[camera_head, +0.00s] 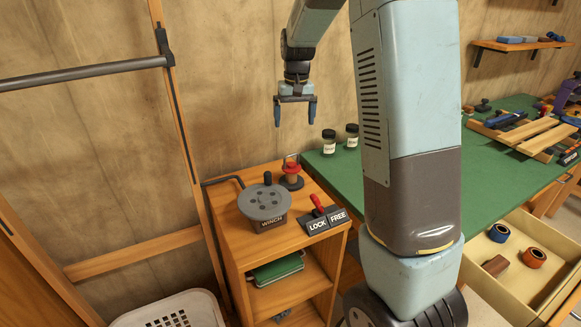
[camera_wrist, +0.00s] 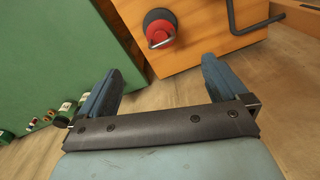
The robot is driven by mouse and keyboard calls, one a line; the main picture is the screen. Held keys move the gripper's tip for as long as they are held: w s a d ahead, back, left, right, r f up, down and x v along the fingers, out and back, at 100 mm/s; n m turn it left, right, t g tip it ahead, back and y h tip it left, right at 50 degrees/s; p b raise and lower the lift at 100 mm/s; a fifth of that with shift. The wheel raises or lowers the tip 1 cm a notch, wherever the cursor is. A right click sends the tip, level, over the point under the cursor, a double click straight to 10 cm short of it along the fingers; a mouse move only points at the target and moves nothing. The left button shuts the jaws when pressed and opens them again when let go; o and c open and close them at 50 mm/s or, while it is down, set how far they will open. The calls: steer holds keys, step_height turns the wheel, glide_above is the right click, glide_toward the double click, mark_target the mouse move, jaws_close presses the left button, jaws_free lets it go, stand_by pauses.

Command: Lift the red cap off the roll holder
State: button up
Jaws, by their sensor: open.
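The roll holder (camera_head: 291,182) stands on the wooden cabinet top, at its back edge. It has a dark round base and the red cap (camera_head: 292,168) on top, with a thin metal loop above. The red cap also shows in the wrist view (camera_wrist: 160,31), at the top centre, with the loop in front of it. My gripper (camera_head: 295,120) hangs above the roll holder, fingers pointing down, with a clear gap to the cap. It is open and empty. In the wrist view the fingers (camera_wrist: 161,68) are apart, with the cap beyond them.
The grey winch (camera_head: 263,202) with a crank and the LOCK/FREE lever (camera_head: 318,206) share the cabinet top (camera_head: 235,236). An open drawer (camera_head: 510,268) holds tape rolls. A horizontal bar (camera_head: 85,72) is at left.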

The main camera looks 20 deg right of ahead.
step_height(320, 180, down, 4)
steer(key=w+r, duration=0.1)
steer(key=w, duration=0.2)
glide_above(291, 164)
steer(key=shift+g, duration=0.3)
steer(key=f, duration=0.6)
steer(key=w+f, duration=0.1)
steer(key=f, duration=0.2)
steer(key=shift+d, duration=0.15)
steer(key=shift+s+f, duration=0.2)
steer(key=shift+f, duration=1.1)
steer(key=shift+s+f, duration=0.2)
steer(key=shift+f, duration=1.05)
steer(key=shift+c, duration=0.5)
steer(key=c, duration=1)
